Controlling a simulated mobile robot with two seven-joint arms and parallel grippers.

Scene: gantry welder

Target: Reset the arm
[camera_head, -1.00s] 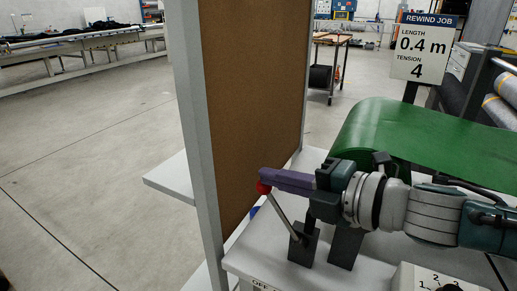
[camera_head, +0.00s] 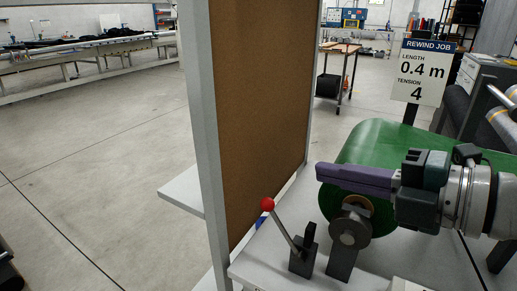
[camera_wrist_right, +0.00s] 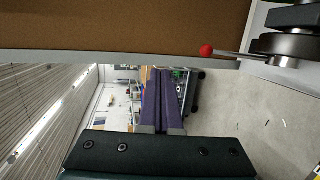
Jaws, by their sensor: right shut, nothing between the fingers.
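A lever with a red ball knob (camera_head: 267,204) stands on a dark bracket (camera_head: 302,258) on the light machine top. Its rod leans to the left. The knob also shows in the right wrist view (camera_wrist_right: 206,51), to the right of my fingers. My right gripper (camera_head: 320,172) has purple fingers shut together with nothing between them. It is above and to the right of the knob, apart from it, in front of the green roll (camera_head: 378,140). In the right wrist view the closed fingertips (camera_wrist_right: 160,72) point away from the camera. My left gripper is not in view.
A brown board in a grey frame (camera_head: 250,100) stands upright just left of the lever. A sign (camera_head: 421,72) reads rewind job, length 0.4 m, tension 4. A round metal hub (camera_head: 350,228) sits on a dark post beside the lever. Open floor (camera_head: 90,180) lies left.

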